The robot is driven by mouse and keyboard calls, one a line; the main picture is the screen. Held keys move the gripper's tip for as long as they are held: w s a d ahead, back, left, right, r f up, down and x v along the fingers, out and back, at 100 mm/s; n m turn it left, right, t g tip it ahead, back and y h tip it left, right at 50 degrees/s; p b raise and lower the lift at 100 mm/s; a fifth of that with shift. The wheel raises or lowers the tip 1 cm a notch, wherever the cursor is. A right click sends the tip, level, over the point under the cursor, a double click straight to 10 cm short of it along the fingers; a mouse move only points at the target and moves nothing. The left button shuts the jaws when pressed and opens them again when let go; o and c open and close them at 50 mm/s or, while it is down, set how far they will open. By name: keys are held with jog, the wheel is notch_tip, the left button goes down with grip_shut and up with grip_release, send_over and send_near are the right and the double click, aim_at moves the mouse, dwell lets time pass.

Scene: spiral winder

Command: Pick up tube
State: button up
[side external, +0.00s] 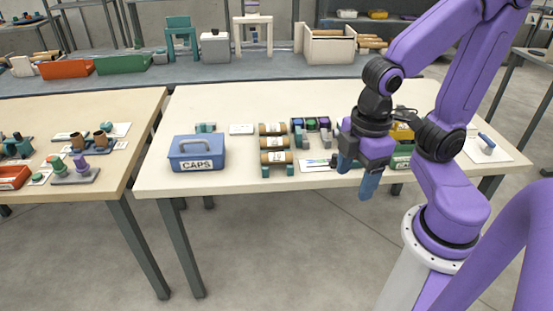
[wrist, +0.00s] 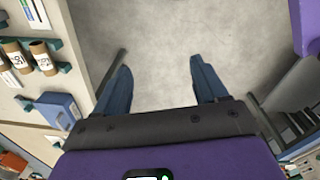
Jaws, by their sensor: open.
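Several brown cardboard tubes (side external: 277,143) with white labels lie on teal holders in the middle of the cream table. In the wrist view the tubes (wrist: 46,84) show at the left edge, resting on their teal holders. My gripper (side external: 358,182) has blue fingers that point down, to the right of the tubes and near the table's front edge. In the wrist view its two fingers (wrist: 162,78) stand wide apart with only grey floor between them. My gripper is open and empty, apart from the tubes.
A blue box labelled CAPS (side external: 198,154) stands left of the tubes. Several small coloured containers (side external: 311,125) sit behind and right of the tubes. A white sheet (side external: 316,165) lies by the front edge. The table (side external: 235,182) has clear room at its front left.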

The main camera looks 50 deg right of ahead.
jog(key=w+m+t, duration=0.1)
jog(key=w, duration=0.8)
jog(key=m+t+h, duration=0.1)
jog(key=m+h, duration=0.1)
jog(key=h, duration=0.1)
send_near(276, 155)
jog(key=x, duration=0.5)
jog(key=shift+s+a+f, duration=0.1)
jog(key=shift+s+a, duration=0.15)
jog(key=shift+a, duration=0.1)
jog(key=shift+w+d+x, duration=0.15)
jog(key=shift+x, duration=1.15)
jog(key=shift+w+d+x, duration=0.1)
jog(key=shift+x, duration=1.25)
jog(key=c, duration=1.1)
